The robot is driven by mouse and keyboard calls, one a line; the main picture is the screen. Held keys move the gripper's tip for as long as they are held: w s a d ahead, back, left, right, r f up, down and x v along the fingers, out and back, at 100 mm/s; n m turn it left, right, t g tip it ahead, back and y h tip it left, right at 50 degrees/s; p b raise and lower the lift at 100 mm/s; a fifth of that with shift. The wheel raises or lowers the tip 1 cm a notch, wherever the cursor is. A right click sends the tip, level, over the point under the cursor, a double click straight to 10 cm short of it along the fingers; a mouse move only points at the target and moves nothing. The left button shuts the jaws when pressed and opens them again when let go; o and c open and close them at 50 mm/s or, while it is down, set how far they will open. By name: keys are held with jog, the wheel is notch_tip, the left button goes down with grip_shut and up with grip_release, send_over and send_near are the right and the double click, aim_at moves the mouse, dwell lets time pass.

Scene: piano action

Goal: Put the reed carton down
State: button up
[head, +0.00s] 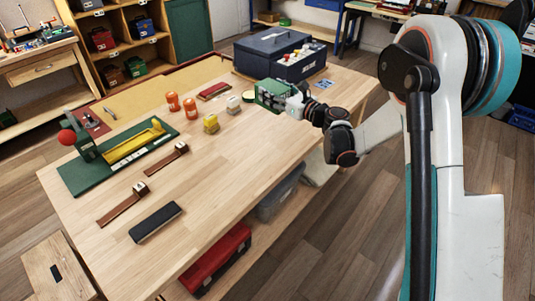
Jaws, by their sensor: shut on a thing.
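The reed carton, a green box (270,94) with a pale label on its side, is near the far right part of the wooden table. My gripper (293,101) reaches in from the right and is shut on the carton. The gripper covers the carton's right end, and its fingertips are hard to make out. I cannot tell whether the carton's underside touches the table or is slightly above it.
A dark blue case (270,55) stands just behind the carton. A yellow-and-white roll (249,96), a pale block (233,104) and a blue card (323,84) lie close by. Orange jars (173,102) and a green tool base (120,153) stand left. The table's right front is clear.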

jog(key=shift+s+a+f+n+g+y, duration=0.1)
jog(key=shift+a+f+n+g+y, duration=0.5)
jog(key=shift+a, duration=0.25)
jog(key=shift+f+b, duration=3.65)
jog(key=shift+f, duration=6.15)
jog(key=shift+s+r, duration=0.1)
jog(key=o, duration=1.3)
